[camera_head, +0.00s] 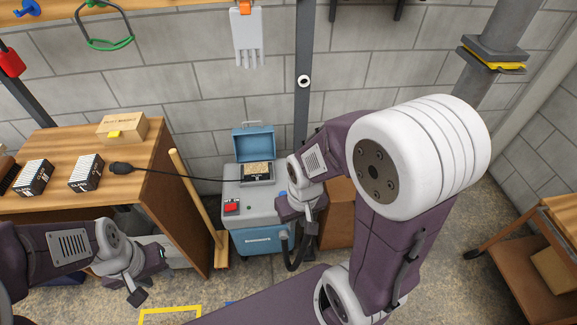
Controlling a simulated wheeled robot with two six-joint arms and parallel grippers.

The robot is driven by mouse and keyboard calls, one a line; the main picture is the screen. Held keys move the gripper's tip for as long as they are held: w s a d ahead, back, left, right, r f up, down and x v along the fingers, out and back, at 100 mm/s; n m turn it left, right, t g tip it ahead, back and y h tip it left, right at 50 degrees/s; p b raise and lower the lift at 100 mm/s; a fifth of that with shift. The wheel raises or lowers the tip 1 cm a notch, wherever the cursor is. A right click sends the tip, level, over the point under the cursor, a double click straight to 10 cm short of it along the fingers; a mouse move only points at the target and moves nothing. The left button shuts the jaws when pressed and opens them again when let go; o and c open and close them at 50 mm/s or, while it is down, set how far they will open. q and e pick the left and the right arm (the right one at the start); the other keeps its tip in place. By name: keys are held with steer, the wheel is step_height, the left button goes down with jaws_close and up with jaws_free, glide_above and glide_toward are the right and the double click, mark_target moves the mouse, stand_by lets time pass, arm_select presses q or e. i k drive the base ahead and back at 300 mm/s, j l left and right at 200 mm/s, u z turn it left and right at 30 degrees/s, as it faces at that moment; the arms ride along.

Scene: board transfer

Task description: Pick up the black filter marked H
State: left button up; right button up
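Two black filters with white pleated tops sit on the wooden bench at left: the left filter (34,177) and the right filter (86,173). Both have white lettering too small to read surely. A third black-framed filter (257,172), with a tan, dirty-looking top, sits in the grey-blue machine (259,241) under its raised lid (254,143). I cannot tell which one bears the H. My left gripper (150,277) is at lower left, in front of the bench, its fingers apart and empty. My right gripper (299,206) is beside the machine's right side; its fingers are unclear.
A black plug-like end (121,168) with a cable lies on the bench near the right filter. A cardboard box (122,128) stands at the bench's back. A wooden post (196,198) stands between bench and machine. A brown box (340,215) is right of the machine.

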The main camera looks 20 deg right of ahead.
mark_target(258, 171)
steer(key=z, duration=0.5)
steer(key=i+l+u, duration=0.15)
steer(key=i+u, duration=0.25)
steer(key=i+l+u, duration=0.15)
steer(key=u, duration=0.25)
steer(key=i+l+u, duration=0.2)
steer(key=l+u, duration=0.15)
